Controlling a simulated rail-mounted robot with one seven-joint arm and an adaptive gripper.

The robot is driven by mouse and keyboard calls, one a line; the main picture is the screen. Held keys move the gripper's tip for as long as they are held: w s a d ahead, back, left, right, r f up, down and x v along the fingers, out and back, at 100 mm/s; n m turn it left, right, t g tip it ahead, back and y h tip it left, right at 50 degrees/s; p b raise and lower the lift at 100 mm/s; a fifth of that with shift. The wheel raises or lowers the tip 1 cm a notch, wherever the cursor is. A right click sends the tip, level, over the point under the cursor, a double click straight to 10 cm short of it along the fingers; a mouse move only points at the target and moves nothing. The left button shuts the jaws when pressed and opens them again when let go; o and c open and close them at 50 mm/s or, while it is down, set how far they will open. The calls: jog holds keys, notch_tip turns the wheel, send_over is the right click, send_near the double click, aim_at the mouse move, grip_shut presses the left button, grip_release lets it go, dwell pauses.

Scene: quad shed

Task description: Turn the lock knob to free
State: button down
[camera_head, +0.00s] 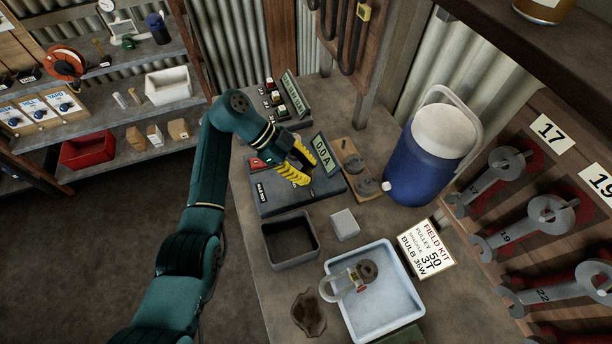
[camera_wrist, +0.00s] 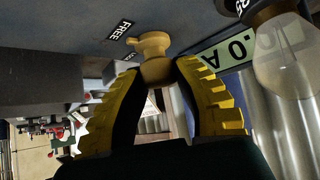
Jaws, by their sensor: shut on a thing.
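The tan lock knob (camera_wrist: 155,44) sticks out of the panel of a dark blue box in the wrist view. Beside it is a black label reading FREE (camera_wrist: 121,30), with a second, partly covered label closer to the knob. My gripper (camera_wrist: 158,72) has its two yellow ribbed fingers shut on the knob, one on each side. I cannot tell which label the knob points to. In the head view my gripper (camera_head: 300,176) is low over the dark blue box (camera_head: 275,203), and its fingers hide the knob.
A display (camera_head: 324,154) on the box reads 0.0 A. A clear bulb (camera_wrist: 288,55) is close at the right in the wrist view. A dark tray (camera_head: 290,257), a pale block (camera_head: 345,224), a white tray (camera_head: 413,305) and a blue cooler (camera_head: 420,165) stand around the box.

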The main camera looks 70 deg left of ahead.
jog(key=shift+f+m+g+h+b, duration=0.3)
jog(key=shift+m+g+h+b, duration=0.15)
jog(key=shift+m+b, duration=0.35)
jog(key=c, duration=0.7)
grip_release()
jog(key=shift+d+r, duration=0.1)
jog(key=shift+c, duration=0.2)
jog(key=shift+r, duration=0.1)
jog(key=v, duration=0.7)
jog(key=shift+s+a+r, duration=0.1)
jog(key=shift+a+r, duration=0.05)
jog(key=shift+a, duration=0.1)
